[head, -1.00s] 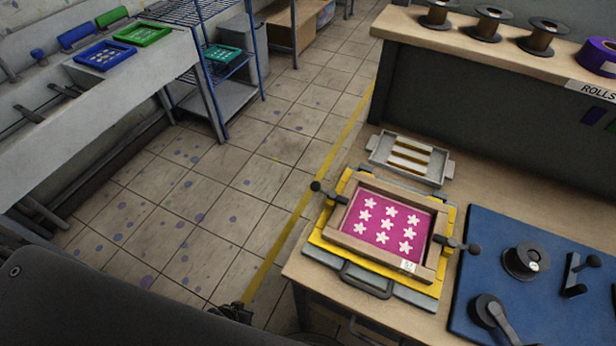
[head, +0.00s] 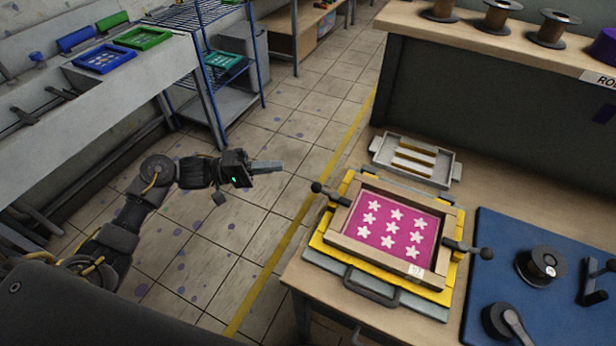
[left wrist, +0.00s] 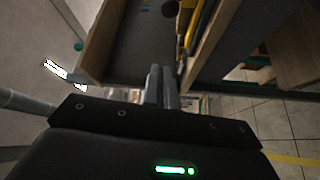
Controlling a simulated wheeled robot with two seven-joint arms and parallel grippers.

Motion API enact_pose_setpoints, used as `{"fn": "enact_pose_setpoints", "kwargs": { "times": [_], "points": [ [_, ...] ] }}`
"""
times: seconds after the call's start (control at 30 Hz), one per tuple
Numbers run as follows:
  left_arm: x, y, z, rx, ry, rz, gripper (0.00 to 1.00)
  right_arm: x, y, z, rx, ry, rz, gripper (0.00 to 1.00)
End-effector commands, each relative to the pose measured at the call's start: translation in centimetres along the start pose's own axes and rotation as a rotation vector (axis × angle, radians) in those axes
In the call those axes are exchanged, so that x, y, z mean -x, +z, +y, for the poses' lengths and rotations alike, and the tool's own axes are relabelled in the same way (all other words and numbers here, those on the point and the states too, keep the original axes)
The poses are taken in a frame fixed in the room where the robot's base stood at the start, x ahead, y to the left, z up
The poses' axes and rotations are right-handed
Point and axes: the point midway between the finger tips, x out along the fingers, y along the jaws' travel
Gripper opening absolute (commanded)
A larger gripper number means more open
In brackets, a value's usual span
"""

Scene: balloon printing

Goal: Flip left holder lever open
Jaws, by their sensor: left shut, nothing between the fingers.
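The screen holder is a yellow frame (head: 316,241) on the wooden bench, with a wood-framed magenta screen (head: 391,229) with white stars in it. Its left lever (head: 329,193) is a dark rod with a black knob at the holder's upper left corner. The right lever (head: 468,249) has its knob at the right side. My left gripper (head: 272,167) is shut and empty, over the floor to the left of the holder, apart from the left lever. Its closed fingers (left wrist: 160,85) show in the left wrist view. My right gripper is not in view.
A grey tray (head: 376,152) with yellow strips stands behind the holder. A blue mat (head: 520,318) with dark spools and a handle lies to the right. A dark raised shelf with rolls stands at the back. Open floor (head: 230,270) lies left of the bench.

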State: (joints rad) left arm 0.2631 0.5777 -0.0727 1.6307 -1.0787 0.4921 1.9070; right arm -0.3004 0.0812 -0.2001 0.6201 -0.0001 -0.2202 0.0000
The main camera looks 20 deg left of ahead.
Motion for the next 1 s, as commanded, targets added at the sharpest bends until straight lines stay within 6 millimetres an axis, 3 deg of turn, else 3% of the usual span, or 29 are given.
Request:
{"fn": "enact_pose_setpoints", "kwargs": {
  "times": [0.27, 0.73, 1.0],
  "points": [
    [-1.1, 0.0, 0.1, 0.001, 0.001, 0.002, 0.00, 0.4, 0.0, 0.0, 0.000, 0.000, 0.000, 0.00],
    [-10.2, -0.1, 0.2, 0.001, 0.001, 0.002, 0.00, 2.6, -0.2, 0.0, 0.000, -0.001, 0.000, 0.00],
    [-9.0, 3.1, 0.0, 0.001, -0.002, 0.003, 0.00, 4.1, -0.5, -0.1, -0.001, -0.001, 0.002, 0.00]
  ]
}}
